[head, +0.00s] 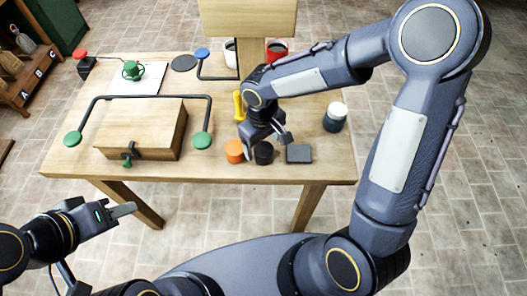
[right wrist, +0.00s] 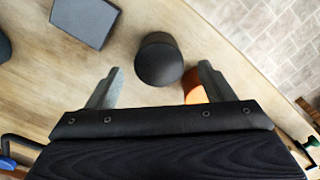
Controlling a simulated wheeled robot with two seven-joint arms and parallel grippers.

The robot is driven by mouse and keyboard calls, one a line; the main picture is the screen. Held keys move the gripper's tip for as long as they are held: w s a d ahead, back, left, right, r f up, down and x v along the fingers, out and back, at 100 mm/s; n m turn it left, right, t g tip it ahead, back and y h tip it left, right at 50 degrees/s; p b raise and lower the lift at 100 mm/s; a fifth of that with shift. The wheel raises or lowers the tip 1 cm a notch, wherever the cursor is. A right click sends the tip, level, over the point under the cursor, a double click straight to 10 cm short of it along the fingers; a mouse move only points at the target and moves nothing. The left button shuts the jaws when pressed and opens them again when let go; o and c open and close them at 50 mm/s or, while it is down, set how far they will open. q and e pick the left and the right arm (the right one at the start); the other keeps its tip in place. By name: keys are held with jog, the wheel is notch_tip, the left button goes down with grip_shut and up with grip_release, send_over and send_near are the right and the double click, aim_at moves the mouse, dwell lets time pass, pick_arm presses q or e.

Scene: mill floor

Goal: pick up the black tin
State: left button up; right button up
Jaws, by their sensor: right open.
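The black tin (head: 263,153) stands near the front edge of the wooden table, between an orange tin (head: 234,151) and a dark grey block (head: 299,153). My right gripper (head: 266,142) is open just above and behind it, pointing down. In the right wrist view the black tin (right wrist: 158,60) shows as a dark round shape between the two spread fingertips, apparently clear of both. My left gripper (head: 123,210) is in front of the table at the left, away from the tin; whether its fingers are apart is unclear.
The orange tin (right wrist: 194,87) is close by the right finger in the wrist view. A dark jar (head: 335,117) stands at the table's right; a yellow object (head: 239,105) lies behind the gripper. A wooden box (head: 140,128) under a black bar frame fills the left side.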

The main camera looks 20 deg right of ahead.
aim_at(264, 149)
notch_tip(264, 149, down, 4)
jog(key=shift+s+d, duration=0.1)
jog(key=shift+s, duration=0.05)
jog(key=c, duration=1.1)
